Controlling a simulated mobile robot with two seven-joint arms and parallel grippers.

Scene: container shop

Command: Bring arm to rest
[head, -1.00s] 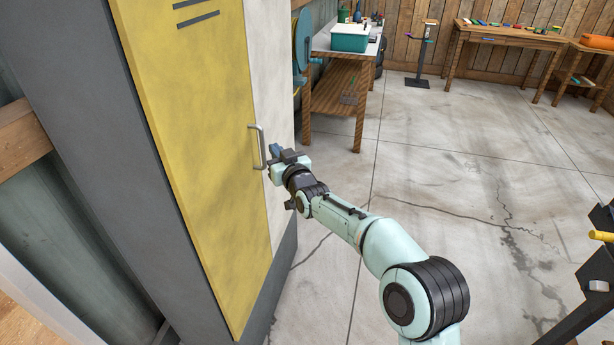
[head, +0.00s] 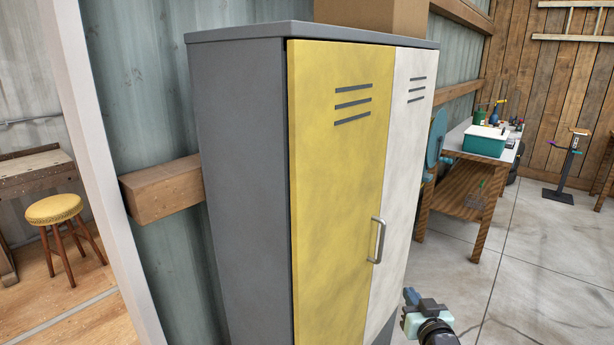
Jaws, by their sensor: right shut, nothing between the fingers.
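My right gripper (head: 416,298) shows at the bottom of the head view, to the right of the locker's lower front. It is shut and holds nothing. Most of my right arm is below the picture. The grey locker (head: 240,180) has a yellow door (head: 335,190) and a white door (head: 405,150). The metal handle (head: 377,240) is on the yellow door's right edge, and the gripper is apart from it, below and to its right in the picture. The yellow door looks shut or nearly so. My left gripper is not in view.
A cardboard box (head: 372,15) sits on the locker. A workbench (head: 470,165) with a teal bin (head: 485,142) stands behind at right. A yellow-topped stool (head: 54,208) is at far left. The concrete floor (head: 540,290) at right is clear.

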